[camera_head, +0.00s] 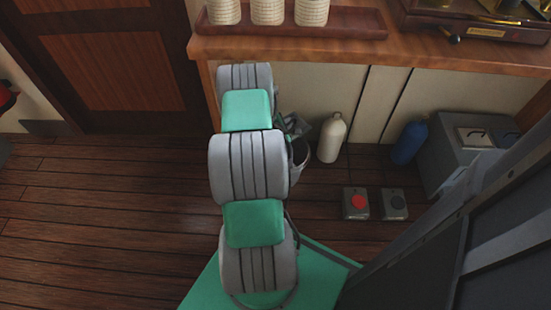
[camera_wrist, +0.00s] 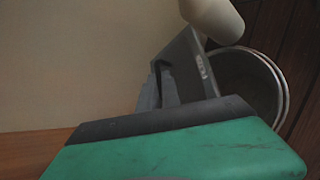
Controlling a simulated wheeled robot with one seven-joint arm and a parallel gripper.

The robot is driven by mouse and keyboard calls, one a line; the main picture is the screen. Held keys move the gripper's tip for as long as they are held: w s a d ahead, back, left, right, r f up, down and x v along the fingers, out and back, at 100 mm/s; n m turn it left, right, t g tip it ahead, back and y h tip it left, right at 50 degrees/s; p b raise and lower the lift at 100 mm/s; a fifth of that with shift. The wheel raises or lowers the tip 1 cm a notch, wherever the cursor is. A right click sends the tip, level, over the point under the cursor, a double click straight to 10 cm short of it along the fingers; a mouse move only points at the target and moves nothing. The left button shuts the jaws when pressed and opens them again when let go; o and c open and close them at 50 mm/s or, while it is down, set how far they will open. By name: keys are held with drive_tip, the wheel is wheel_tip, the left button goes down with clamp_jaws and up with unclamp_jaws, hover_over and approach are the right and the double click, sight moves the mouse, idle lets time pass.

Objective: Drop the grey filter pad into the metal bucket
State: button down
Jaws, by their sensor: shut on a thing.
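The metal bucket (camera_head: 301,158) stands on the floor below the counter, partly hidden behind my arm in the head view. Its round rim and inside show at the right of the wrist view (camera_wrist: 252,82). My gripper (camera_wrist: 172,82) is shut on a grey piece, seemingly the grey filter pad (camera_wrist: 150,97), mostly hidden by the dark fingers and green gripper body. In the wrist view the pad appears left of the bucket's rim. In the head view my gripper (camera_head: 292,124) is largely hidden by my arm, near and above the bucket; the exact height cannot be told.
A white bottle (camera_head: 331,138) stands just right of the bucket. Further right are a blue bottle (camera_head: 409,143), a grey box (camera_head: 460,150) and two small switch boxes, one with a red button (camera_head: 357,202). The wooden counter (camera_head: 300,52) overhangs behind. Floor at left is clear.

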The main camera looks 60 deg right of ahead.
wheel_tip(320, 180, down, 6)
drive_tip(key=b, duration=0.4)
drive_tip(key=shift+r, duration=0.15)
drive_tip(key=c, duration=1.5)
unclamp_jaws()
drive_tip(key=shift+a, duration=0.1)
drive_tip(key=p+v, duration=0.2)
drive_tip(key=v, duration=0.5)
drive_tip(key=shift+r+p, duration=0.2)
drive_tip(key=shift+p, duration=0.2)
drive_tip(key=shift+s+a+r, duration=0.1)
drive_tip(key=shift+a+r, duration=0.05)
drive_tip(key=shift+a, duration=0.05)
